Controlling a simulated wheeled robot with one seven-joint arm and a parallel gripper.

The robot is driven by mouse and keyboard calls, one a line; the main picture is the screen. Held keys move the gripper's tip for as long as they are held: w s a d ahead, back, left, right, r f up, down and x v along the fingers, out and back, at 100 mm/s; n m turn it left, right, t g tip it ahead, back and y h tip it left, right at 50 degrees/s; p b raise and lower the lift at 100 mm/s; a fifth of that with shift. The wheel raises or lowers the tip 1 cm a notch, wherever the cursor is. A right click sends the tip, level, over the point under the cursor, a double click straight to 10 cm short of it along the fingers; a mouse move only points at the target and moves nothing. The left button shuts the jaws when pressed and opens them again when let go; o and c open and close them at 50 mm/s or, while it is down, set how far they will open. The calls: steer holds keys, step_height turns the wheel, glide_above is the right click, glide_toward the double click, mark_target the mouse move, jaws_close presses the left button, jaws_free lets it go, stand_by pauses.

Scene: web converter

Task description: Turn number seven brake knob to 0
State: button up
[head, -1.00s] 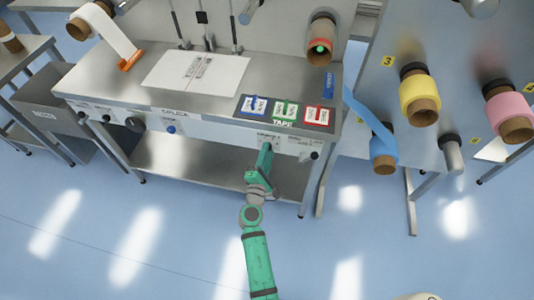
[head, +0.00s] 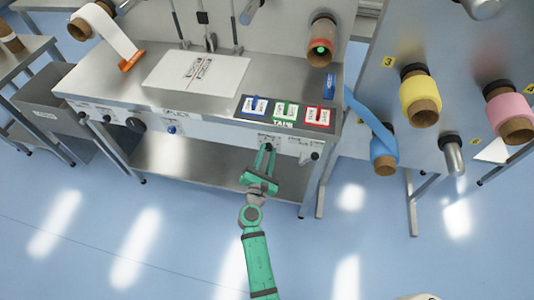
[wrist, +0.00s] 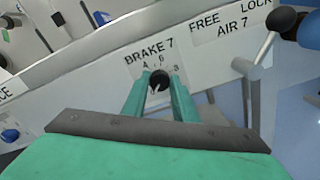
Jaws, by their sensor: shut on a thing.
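The brake 7 knob (wrist: 159,80) is a small dark round knob on the pale front panel, below the printed label "BRAKE 7" (wrist: 150,51) in the wrist view. Small scale marks sit just above it; a 0 mark cannot be made out. My gripper (wrist: 159,84) has one finger on each side of the knob and is shut on it. The fingers hide its sides, and its setting is unclear. In the head view my gripper (head: 267,148) reaches up to the bench's front panel, both green fingers visible.
The "AIR 7" lever (wrist: 250,68) with a dark ball end stands close right of my gripper. The bench top (head: 190,95) carries a white sheet and a tape panel (head: 285,111). A blue roll (head: 384,150) hangs to the right. The floor in front is clear.

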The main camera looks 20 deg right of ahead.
stand_by(0.4)
steer(key=o, duration=1)
steer(key=shift+o, duration=0.2)
steer(key=v, duration=1.1)
